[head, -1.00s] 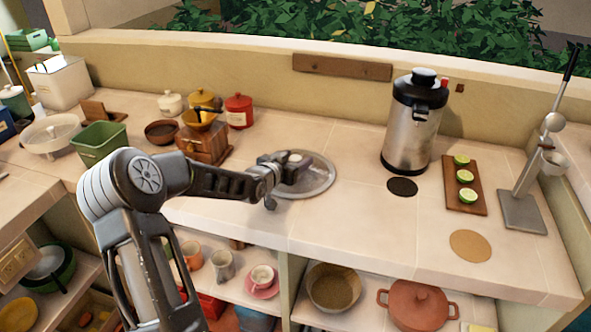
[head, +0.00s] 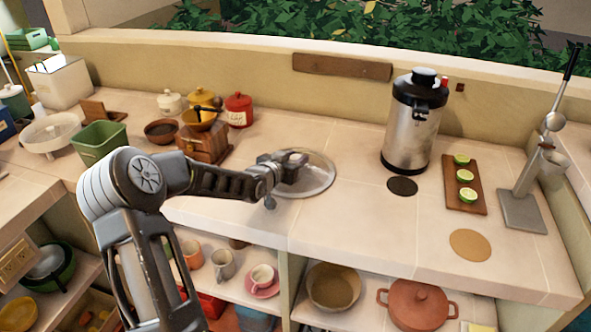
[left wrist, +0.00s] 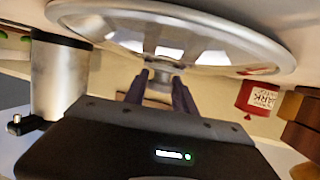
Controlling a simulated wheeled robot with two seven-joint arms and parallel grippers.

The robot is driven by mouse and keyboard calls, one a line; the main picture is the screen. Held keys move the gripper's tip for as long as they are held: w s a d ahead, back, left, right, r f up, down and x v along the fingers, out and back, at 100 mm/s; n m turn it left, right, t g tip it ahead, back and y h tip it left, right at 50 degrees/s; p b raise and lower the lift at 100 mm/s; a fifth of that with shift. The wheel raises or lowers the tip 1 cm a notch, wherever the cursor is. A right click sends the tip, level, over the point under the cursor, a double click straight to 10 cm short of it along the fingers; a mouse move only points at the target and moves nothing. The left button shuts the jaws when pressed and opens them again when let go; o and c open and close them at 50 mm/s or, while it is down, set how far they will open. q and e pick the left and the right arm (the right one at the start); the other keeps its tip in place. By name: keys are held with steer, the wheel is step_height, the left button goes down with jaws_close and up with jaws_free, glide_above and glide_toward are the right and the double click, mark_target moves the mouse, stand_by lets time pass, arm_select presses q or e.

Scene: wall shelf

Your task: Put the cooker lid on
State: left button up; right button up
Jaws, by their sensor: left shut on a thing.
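A round lid (head: 318,180) with a silver rim and a pale, partly clear top is at the middle of the counter. My left gripper (head: 297,159) is over its middle, shut on its knob. In the left wrist view the lid (left wrist: 225,47) spans the top of the picture, and my two dark fingers (left wrist: 160,88) pinch the knob. The lid looks flat and close to the counter; I cannot tell whether it touches. No vessel is clearly identifiable as the cooker. A pale round vessel (head: 50,131) stands at the far left. My right gripper is out of view.
A steel urn (head: 408,130) stands right of the lid. A wooden grinder (head: 204,143) and a red canister (head: 239,109) stand to its left. A green bin (head: 100,143) is farther left. The counter between lid and urn is clear. Shelves below hold mugs and a terracotta pot (head: 417,304).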

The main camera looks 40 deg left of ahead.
mark_target(296, 157)
arm_select(q)
jaws_close()
steer(key=shift+r, duration=0.1)
step_height(296, 157, up, 10)
stand_by(0.7)
stand_by(0.9)
